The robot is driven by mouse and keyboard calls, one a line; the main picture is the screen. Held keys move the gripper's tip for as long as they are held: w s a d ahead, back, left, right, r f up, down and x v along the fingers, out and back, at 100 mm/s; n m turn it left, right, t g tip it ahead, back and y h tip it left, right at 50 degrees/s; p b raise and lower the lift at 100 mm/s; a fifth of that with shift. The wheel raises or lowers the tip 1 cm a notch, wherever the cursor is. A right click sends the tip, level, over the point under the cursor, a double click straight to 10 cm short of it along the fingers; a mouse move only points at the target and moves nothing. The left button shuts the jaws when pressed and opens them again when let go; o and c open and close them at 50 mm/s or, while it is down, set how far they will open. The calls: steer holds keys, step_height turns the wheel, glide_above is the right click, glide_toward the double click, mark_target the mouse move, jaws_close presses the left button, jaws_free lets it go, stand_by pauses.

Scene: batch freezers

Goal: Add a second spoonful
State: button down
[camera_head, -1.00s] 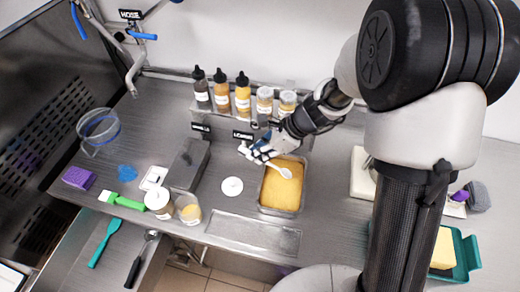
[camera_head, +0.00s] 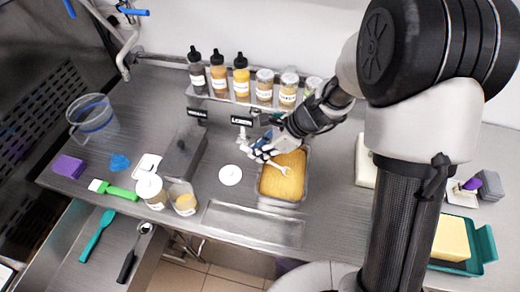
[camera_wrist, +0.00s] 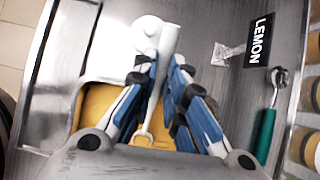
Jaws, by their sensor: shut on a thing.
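My gripper (camera_head: 260,150) is shut on a white spoon (camera_head: 272,165), which sticks out to the right over the tub. In the wrist view the spoon (camera_wrist: 162,75) runs between the two blue-and-white fingers (camera_wrist: 165,68), with its lower end over the yellow contents. I cannot tell whether it touches them or carries any. The metal tub (camera_head: 280,204) holds a yellow mass and stands on the counter below and right of my gripper. A white round disc (camera_head: 230,175) lies left of the tub. A small clear jar (camera_head: 185,199) with yellowish contents stands further left.
A shelf of bottles and shaker jars (camera_head: 241,78) stands behind, with a LEMON label (camera_head: 241,121) on its front. A grey metal box (camera_head: 185,152), a white-lidded jar (camera_head: 150,189) and a green brush (camera_head: 118,191) are to the left. An open drawer (camera_head: 125,245) holds utensils.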

steer(key=shift+d, duration=0.3)
steer(key=shift+s+d+p, duration=0.15)
steer(key=shift+d+p, duration=0.2)
steer(key=shift+d, duration=0.4)
steer(key=shift+a+f+h+p, duration=0.15)
steer(key=shift+a+h+p, duration=0.4)
steer(key=shift+p, duration=0.7)
steer(key=r+p, duration=0.4)
steer(key=r, duration=0.1)
steer(key=shift+a+p, duration=0.2)
steer(key=shift+p, duration=0.2)
steer(key=shift+a+h+p, duration=0.15)
steer(key=shift+h+p, duration=0.1)
steer(key=shift+p, duration=0.35)
steer(key=shift+a+p, duration=0.1)
steer(key=shift+p, duration=0.5)
steer(key=a+h+p, duration=0.1)
steer(key=h+p, duration=0.1)
steer(key=p, duration=0.7)
steer(key=shift+w+a+g, duration=0.2)
steer(key=shift+g, duration=0.1)
steer(key=p, duration=0.3)
steer(key=h+p, duration=0.1)
steer(key=p, duration=0.3)
steer(key=shift+w+a+r, duration=0.15)
steer(key=shift+w+a, duration=0.05)
steer(key=shift+a, duration=0.1)
steer(key=shift+a+h+p, duration=0.15)
steer(key=shift+h+p, duration=0.15)
steer(key=shift+p, duration=1.4)
